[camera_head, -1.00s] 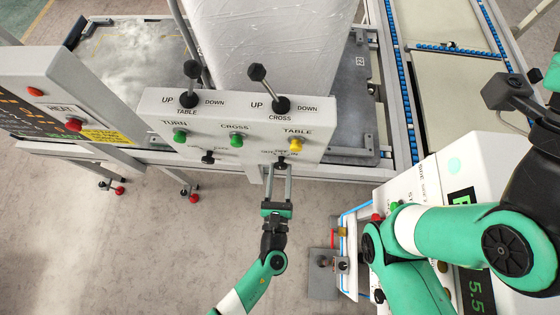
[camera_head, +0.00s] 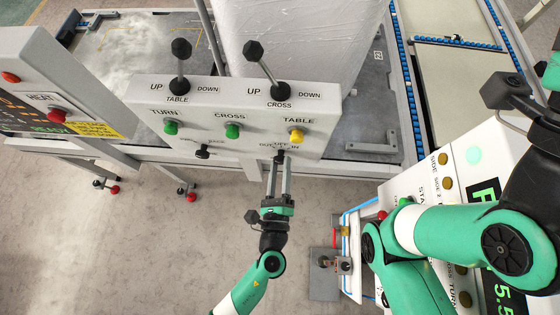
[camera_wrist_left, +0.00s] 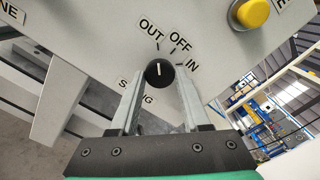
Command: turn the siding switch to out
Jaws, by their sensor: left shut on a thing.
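The siding switch is a black round knob with a white mark, low on the right of the white control panel (camera_head: 215,147). It shows in the left wrist view (camera_wrist_left: 159,73), with OUT, OFF and IN printed around it. Its white mark points up in that picture, roughly toward OUT. My left gripper (camera_head: 280,163) reaches up to the knob from below. Its two fingers are shut on the knob, one on each side, in the left wrist view (camera_wrist_left: 158,88). The fingers of my right gripper are not in view; my right arm is at the right.
Two black levers (camera_head: 181,60) (camera_head: 262,70) stand up from the panel top. Green buttons (camera_head: 232,131), a yellow button (camera_head: 297,135) and another black knob (camera_head: 203,152) are near the switch. A HEAT panel (camera_head: 40,85) is at left, a white console (camera_head: 470,160) at right.

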